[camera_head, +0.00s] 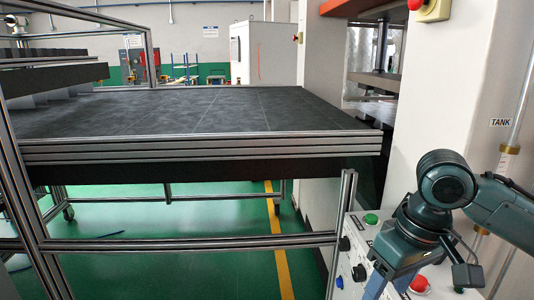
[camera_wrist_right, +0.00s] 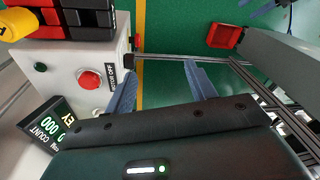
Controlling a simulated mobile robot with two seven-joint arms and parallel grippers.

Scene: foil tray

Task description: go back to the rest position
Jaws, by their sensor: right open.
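My right arm comes in from the right in the head view, bent downward in front of the control panel. My right gripper's two blue fingers are apart in the right wrist view, with nothing between them (camera_wrist_right: 160,74). Green floor and a metal frame bar show beyond the fingers. My left arm and left gripper are in neither view. No foil tray can be made out.
A dark flat table (camera_head: 200,110) with a metal-profile edge spans the head view. A control panel (camera_head: 357,262) with buttons and knobs is close to my right arm. A red bin (camera_wrist_right: 224,36) stands on the floor. Green floor (camera_head: 180,260) is open beneath the table.

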